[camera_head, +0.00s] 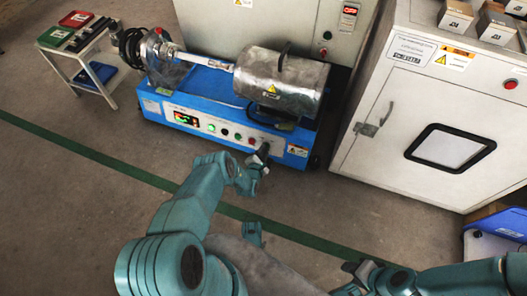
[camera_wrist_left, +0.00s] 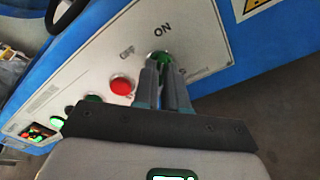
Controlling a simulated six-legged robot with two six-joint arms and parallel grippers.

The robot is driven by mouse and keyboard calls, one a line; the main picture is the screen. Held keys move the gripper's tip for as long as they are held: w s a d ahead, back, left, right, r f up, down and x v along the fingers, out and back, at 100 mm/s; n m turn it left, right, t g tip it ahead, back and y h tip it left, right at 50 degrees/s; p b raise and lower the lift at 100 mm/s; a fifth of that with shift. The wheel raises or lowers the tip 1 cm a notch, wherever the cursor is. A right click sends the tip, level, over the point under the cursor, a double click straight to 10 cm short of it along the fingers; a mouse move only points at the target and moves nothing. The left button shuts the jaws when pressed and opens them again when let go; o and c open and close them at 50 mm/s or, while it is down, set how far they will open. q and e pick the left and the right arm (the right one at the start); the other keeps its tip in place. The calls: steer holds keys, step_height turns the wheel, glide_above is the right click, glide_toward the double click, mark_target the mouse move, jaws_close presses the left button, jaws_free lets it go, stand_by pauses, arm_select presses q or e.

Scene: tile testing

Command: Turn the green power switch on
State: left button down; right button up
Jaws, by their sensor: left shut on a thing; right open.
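The green power switch (camera_wrist_left: 159,56) is on the white front panel (camera_wrist_left: 200,45) of the blue machine, below the printed word ON and to the right of OFF. My left gripper (camera_wrist_left: 160,68) is shut on the switch, its two fingers on either side of it. The fingers hide most of the switch, so its exact angle cannot be told. In the head view my left gripper (camera_head: 263,152) is at the right end of the panel and covers the switch. My right gripper (camera_head: 362,274) is open, low in the head view, away from the machine.
A red button (camera_wrist_left: 121,86) is on the panel just left of the switch. The blue machine (camera_head: 217,100) carries a metal cylinder (camera_head: 281,78). A white cabinet (camera_head: 400,110) stands to its right, and a small cart (camera_head: 95,62) to its left. Floor in front is clear.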

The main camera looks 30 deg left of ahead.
arm_select(q)
steer(key=shift+w+r, duration=0.1)
stand_by(0.5)
steer(key=c, duration=1.2)
jaws_free()
